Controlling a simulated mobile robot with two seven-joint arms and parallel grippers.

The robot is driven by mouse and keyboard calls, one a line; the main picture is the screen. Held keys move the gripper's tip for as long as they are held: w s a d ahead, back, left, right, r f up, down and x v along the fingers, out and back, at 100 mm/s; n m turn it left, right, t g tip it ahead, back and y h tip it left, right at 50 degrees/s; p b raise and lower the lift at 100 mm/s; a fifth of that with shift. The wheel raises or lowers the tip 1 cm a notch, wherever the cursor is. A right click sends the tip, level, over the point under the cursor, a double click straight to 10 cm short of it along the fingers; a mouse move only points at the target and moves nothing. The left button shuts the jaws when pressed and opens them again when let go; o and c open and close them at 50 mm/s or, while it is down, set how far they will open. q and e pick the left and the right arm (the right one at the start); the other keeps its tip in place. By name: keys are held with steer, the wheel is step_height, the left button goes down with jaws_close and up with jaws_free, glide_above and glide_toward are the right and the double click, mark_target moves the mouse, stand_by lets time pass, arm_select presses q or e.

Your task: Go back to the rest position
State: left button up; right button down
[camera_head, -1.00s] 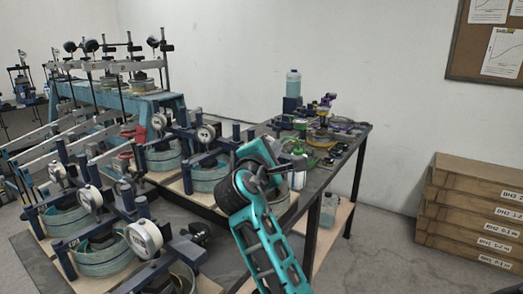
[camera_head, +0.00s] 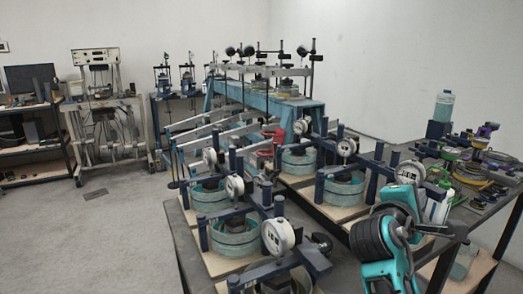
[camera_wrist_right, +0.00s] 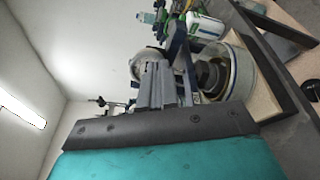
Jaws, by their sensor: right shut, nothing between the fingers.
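My right arm, teal and black, comes up from the bottom right in the head view. Its gripper (camera_head: 432,229) is at the right, beside the bench and in front of the cluttered table end. In the right wrist view the gripper's grey fingers (camera_wrist_right: 160,85) are together with nothing between them. Behind them in that view is a round cell with a metal ring (camera_wrist_right: 228,72), apart from the fingers as far as I can tell. My left gripper is not in either view.
Test cells with dial gauges (camera_head: 277,236) crowd the bench in front. A blue lever frame (camera_head: 262,100) stands behind. A bottle (camera_head: 443,106) and cables are on the right table. Open grey floor (camera_head: 95,235) lies to the left.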

steer(key=s+a+f+m+g+y, duration=0.1)
steer(key=s+a+f+m+y, duration=0.25)
steer(key=s+f, duration=0.4)
steer(key=s+a+f+m+g+y, duration=0.2)
steer(key=s+f+y, duration=0.2)
steer(key=f, duration=0.7)
steer(key=s+a+f+m+g+y, duration=0.2)
steer(key=s+a+f+m+y, duration=0.15)
steer(key=s, duration=0.45)
steer(key=s+a+f+m+g+y, duration=0.2)
steer(key=s+a+f, duration=0.25)
steer(key=s, duration=0.45)
steer(key=w+a+f+n+t+y, duration=0.1)
steer(key=w+a+f+t+y, duration=0.1)
steer(key=w+f+t, duration=0.5)
steer(key=shift+w+a+f, duration=0.5)
steer(key=shift+w+f, duration=0.05)
steer(key=shift+f, duration=0.2)
